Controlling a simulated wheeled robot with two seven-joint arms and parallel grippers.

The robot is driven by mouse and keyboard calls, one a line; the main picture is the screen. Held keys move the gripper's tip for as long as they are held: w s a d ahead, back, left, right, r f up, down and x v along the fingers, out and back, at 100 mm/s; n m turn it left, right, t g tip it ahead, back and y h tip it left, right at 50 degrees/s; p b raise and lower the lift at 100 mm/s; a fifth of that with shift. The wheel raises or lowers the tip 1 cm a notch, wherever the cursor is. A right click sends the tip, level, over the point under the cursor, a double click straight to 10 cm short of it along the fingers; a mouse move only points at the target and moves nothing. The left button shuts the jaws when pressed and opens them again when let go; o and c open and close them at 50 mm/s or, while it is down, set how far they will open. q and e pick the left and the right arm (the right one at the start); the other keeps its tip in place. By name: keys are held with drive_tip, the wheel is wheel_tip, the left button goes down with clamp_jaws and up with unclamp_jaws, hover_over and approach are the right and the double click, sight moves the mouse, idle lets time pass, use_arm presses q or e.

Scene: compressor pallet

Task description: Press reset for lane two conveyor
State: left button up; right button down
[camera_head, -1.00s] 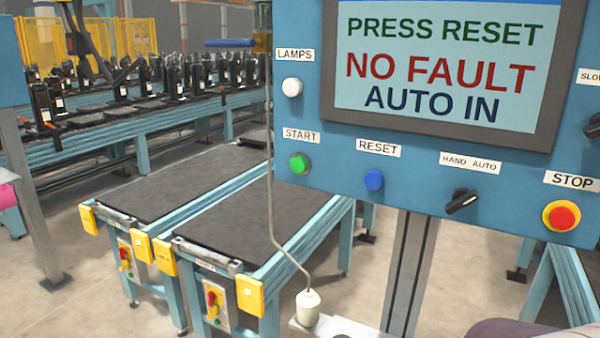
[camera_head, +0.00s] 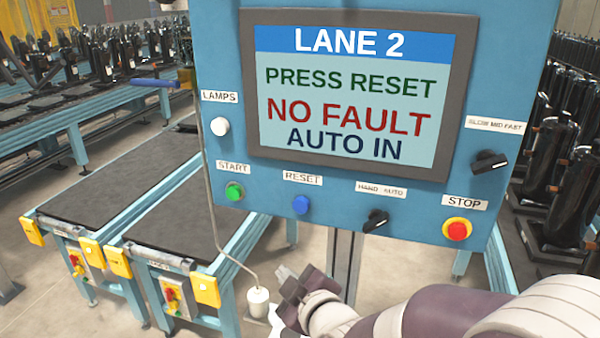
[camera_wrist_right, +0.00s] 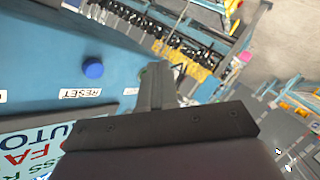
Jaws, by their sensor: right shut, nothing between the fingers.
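The blue panel (camera_head: 350,188) has a screen (camera_head: 350,90) reading "LANE 2, PRESS RESET, NO FAULT, AUTO IN". The blue reset button (camera_head: 301,204) sits under the RESET label, between the green start button (camera_head: 233,190) and the hand/auto knob (camera_head: 376,221). My right gripper (camera_head: 283,274) is shut and empty, below and slightly left of the reset button in the head view, apart from it. In the right wrist view, the reset button (camera_wrist_right: 93,69) shows left of the shut fingers (camera_wrist_right: 160,85). My left gripper is not in view.
A red stop button (camera_head: 457,230) and speed knob (camera_head: 489,161) are on the panel's right. A white lamp button (camera_head: 220,126) is at its left edge. A white pendant (camera_head: 258,301) stands below. Two conveyors (camera_head: 110,185) run at the left, and black compressors (camera_head: 570,150) stand at the right.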

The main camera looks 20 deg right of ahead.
sight(301, 205)
use_arm(q)
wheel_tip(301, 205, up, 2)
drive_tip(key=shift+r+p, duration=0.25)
drive_tip(key=shift+p, duration=0.35)
use_arm(e)
wheel_tip(301, 205, up, 7)
drive_tip(key=a+n+t+y, duration=0.1)
drive_tip(key=t, duration=0.1)
drive_tip(key=shift+f+n, duration=0.2)
drive_tip(key=shift+n, duration=0.2)
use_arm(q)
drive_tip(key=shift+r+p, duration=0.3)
use_arm(e)
drive_tip(key=shift+w+d, duration=0.85)
drive_tip(key=shift+w, duration=0.4)
drive_tip(key=shift+w+d, duration=0.8)
drive_tip(key=shift+w, duration=0.4)
drive_tip(key=shift+w+d, duration=0.85)
drive_tip(key=shift+w, duration=0.4)
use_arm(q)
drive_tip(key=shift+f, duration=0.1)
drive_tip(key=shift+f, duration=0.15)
use_arm(e)
drive_tip(key=shift+w+d, duration=0.2)
drive_tip(key=shift+w, duration=0.15)
